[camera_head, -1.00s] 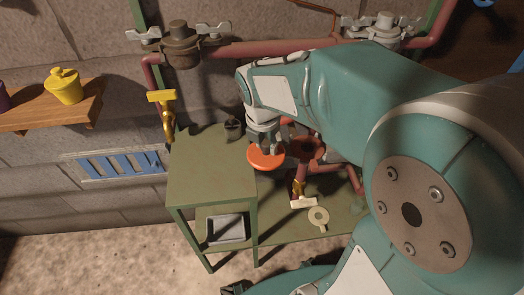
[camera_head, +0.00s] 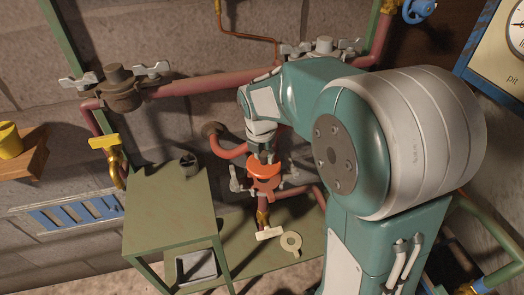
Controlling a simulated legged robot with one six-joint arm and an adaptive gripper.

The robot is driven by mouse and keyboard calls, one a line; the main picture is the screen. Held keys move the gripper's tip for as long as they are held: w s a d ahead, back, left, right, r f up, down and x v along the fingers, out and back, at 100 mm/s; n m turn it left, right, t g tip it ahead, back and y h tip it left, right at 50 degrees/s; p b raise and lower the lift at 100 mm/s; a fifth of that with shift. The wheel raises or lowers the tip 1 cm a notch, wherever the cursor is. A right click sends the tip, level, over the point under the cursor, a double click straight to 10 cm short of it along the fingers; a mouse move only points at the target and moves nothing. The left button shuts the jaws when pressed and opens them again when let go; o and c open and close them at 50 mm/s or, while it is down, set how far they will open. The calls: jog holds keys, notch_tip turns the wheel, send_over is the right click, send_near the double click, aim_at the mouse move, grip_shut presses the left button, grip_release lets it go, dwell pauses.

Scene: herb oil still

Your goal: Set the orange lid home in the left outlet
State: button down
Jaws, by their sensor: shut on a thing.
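The orange lid (camera_head: 262,172) is a bright disc gripped from above. My gripper (camera_head: 263,157) is shut on it, with the arm reaching in from the right. The lid is at the mouth of a red pipe outlet (camera_head: 267,186), right of the green table. The lid hides most of the mouth, so I cannot tell whether it is seated or just above. Grey wing clamps (camera_head: 235,182) stand beside the outlet.
The green table (camera_head: 165,205) carries a small dark pot (camera_head: 188,162). Below the outlet are a yellow-handled valve (camera_head: 266,233) and a pale ring (camera_head: 291,243) on a low shelf. Capped, winged fittings (camera_head: 120,85) sit on the wall pipe behind.

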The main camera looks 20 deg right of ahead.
jog(key=shift+d+f, duration=0.15)
jog(key=shift+f, duration=0.5)
jog(key=shift+a+f, duration=0.15)
jog(key=shift+f, duration=0.4)
jog(key=shift+a+f, duration=0.15)
jog(key=shift+f, duration=0.4)
jog(key=shift+d+f, duration=0.15)
jog(key=shift+f, duration=0.5)
jog(key=shift+c, duration=1.5)
grip_release()
jog(key=r, duration=0.4)
jog(key=a+r, duration=0.1)
jog(key=r, duration=0.3)
jog(key=s+r, duration=0.1)
jog(key=r, duration=0.3)
jog(key=shift+s+a, duration=0.1)
jog(key=shift+a, duration=0.15)
notch_tip(320, 180, up, 7)
send_over(263, 164)
jog(key=a, duration=0.1)
jog(key=shift+s+a+f, duration=0.1)
jog(key=shift+s+f, duration=0.05)
jog(key=shift+s, duration=0.1)
